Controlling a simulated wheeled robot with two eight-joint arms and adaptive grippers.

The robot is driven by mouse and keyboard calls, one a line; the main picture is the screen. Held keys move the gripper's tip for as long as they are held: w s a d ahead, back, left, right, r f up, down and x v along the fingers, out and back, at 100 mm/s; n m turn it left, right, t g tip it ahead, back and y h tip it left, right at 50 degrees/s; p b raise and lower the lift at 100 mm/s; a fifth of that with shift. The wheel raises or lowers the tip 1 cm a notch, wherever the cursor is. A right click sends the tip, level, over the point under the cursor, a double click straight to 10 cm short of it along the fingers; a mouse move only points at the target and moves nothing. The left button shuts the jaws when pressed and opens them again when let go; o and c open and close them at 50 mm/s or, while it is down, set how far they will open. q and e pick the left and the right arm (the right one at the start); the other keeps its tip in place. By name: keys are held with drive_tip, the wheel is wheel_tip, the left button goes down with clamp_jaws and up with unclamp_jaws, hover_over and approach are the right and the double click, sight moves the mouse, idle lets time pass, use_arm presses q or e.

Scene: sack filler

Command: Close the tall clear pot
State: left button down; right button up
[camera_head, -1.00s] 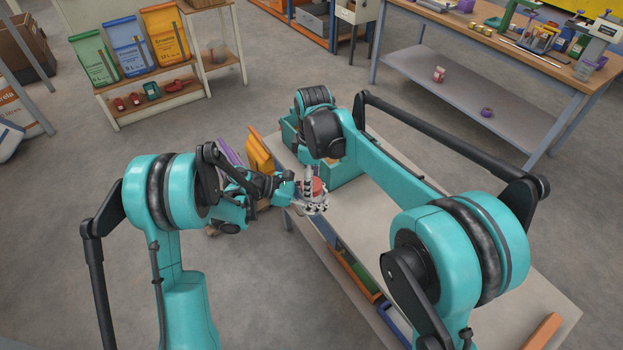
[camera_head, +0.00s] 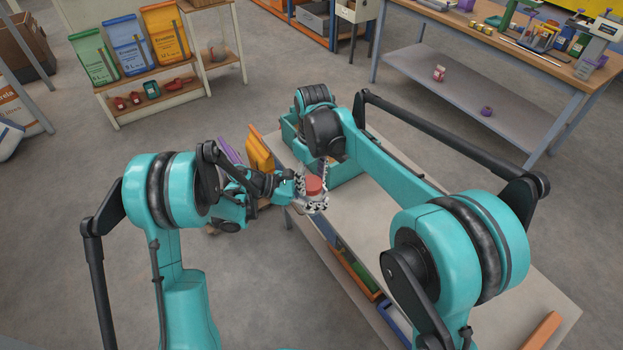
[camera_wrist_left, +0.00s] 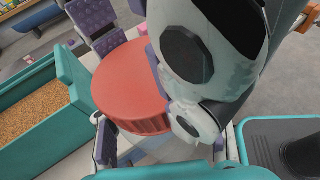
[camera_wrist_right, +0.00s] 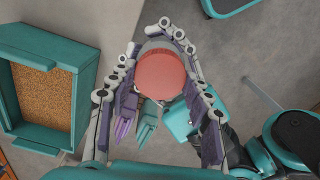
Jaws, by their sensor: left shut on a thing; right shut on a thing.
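A round red lid (camera_head: 315,186) is over the tall clear pot, beyond the left end of the bench's bare top. The lid fills the middle of the left wrist view (camera_wrist_left: 132,82) and shows between the fingers in the right wrist view (camera_wrist_right: 161,75). The pot itself is mostly hidden by the lid and fingers. My left gripper (camera_head: 312,205) is shut on the pot below the lid. My right gripper (camera_wrist_right: 161,60) comes from above and is shut on the lid. I cannot tell whether the lid is fully seated.
A teal bin of grain (camera_wrist_right: 45,90) stands close beside the grippers. The bench top (camera_head: 440,240) is mostly bare, with an orange block (camera_head: 543,333) at its near end. Orange (camera_head: 260,152) and purple sacks stand behind my left gripper.

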drive_tip(key=o, duration=1.3)
drive_tip(key=shift+r, duration=2.25)
drive_tip(key=shift+c, duration=0.4)
drive_tip(key=shift+d+r+n, duration=0.1)
drive_tip(key=shift+r+n, duration=1.1)
drive_tip(key=shift+r, duration=0.55)
drive_tip(key=shift+f, duration=0.15)
